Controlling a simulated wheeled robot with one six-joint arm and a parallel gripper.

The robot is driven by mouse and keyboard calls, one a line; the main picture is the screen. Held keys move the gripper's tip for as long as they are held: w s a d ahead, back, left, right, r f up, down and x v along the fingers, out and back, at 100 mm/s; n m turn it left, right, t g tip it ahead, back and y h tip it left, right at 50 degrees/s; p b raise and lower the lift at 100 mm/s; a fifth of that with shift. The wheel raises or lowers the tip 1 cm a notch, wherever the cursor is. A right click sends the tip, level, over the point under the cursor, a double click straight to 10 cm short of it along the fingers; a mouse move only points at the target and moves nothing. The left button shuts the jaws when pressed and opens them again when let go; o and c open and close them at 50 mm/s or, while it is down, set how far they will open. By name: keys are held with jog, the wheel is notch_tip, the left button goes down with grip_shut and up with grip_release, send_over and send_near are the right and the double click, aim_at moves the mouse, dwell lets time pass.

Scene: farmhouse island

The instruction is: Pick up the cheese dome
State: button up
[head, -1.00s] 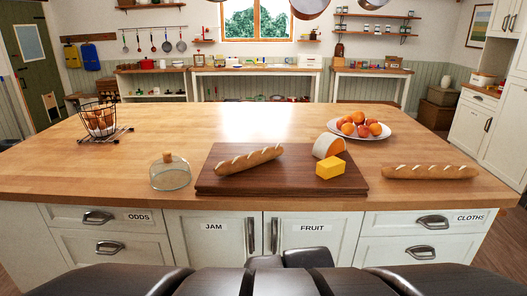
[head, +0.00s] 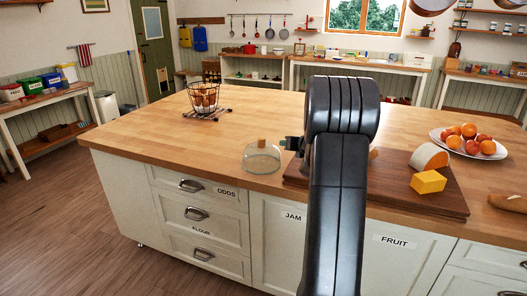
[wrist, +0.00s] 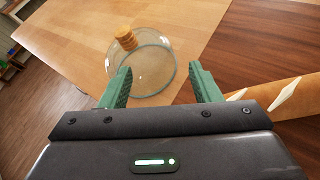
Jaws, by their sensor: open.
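The cheese dome (head: 262,160) is a clear glass dome with a wooden knob on top. It stands upright on the island top near its front edge, just left of the dark board. In the wrist view the dome (wrist: 152,68) lies ahead of my gripper (wrist: 162,84), its knob at the upper left. The green fingers are spread apart with nothing held between them; the left finger overlaps the dome's near rim in the picture, and I cannot tell whether it touches. In the head view my arm hides most of the gripper, right of the dome.
The dark board (head: 437,201) holds a yellow cheese block (head: 428,182), a cheese wheel (head: 430,157) and a bread loaf (wrist: 292,96), mostly hidden by my arm in the head view. A wire egg basket (head: 205,98) stands behind. Wood left of the dome is clear.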

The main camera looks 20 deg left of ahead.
aim_at(263, 141)
jog(key=w+a+f+n, duration=0.1)
jog(key=a, duration=0.2)
jog(key=w+a+f+n+g+y+p, duration=0.1)
jog(key=w+a+n, duration=0.1)
jog(key=a, duration=0.2)
jog(key=w+a+f+n+p, duration=0.1)
jog(key=w+a+f, duration=0.1)
jog(key=a, duration=0.2)
jog(key=shift+w+a+y, duration=0.1)
jog(key=shift+w+y, duration=0.1)
jog(key=shift+y, duration=0.2)
jog(key=shift+w+a+p, duration=0.2)
jog(key=shift+a+p, duration=0.3)
jog(key=shift+p, duration=0.15)
jog(key=p+x, duration=0.2)
jog(key=x, duration=0.1)
jog(key=shift+a, duration=0.3)
jog(key=shift+w+a+f, duration=0.25)
jog(key=shift+a, duration=0.1)
grip_shut()
notch_tip(263, 141, up, 10)
jog(key=shift+r+p, duration=0.1)
jog(key=shift+p, duration=0.2)
